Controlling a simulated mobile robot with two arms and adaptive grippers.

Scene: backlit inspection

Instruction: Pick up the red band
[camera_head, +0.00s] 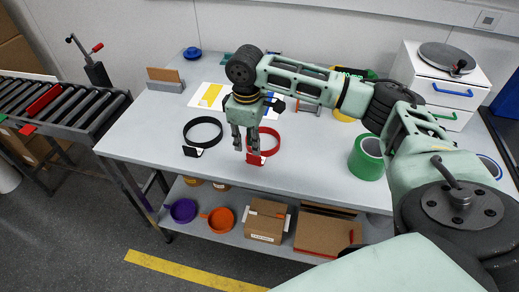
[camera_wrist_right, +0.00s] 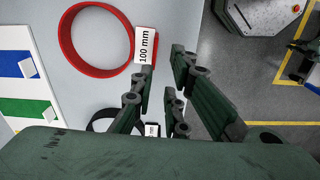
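The red band (camera_head: 279,141) is an upright-walled ring lying on the grey worktable (camera_head: 320,165), with a small tag at its near side. In the right wrist view the red band (camera_wrist_right: 95,72) is at upper left, and its white tag reads 100 mm. My right gripper (camera_head: 245,150) hangs fingers down at the left side of the red band, covering part of it. In the right wrist view the fingers (camera_wrist_right: 163,68) are apart with nothing between them; one overlaps the tag's lower end. Contact cannot be told. My left gripper is not in view.
A black band (camera_head: 186,138) with a tag lies left of the red one, partly hidden in the wrist view (camera_wrist_right: 101,117). A green roll (camera_head: 367,165) stands to the right. A white drawer unit (camera_head: 428,92) is at back right.

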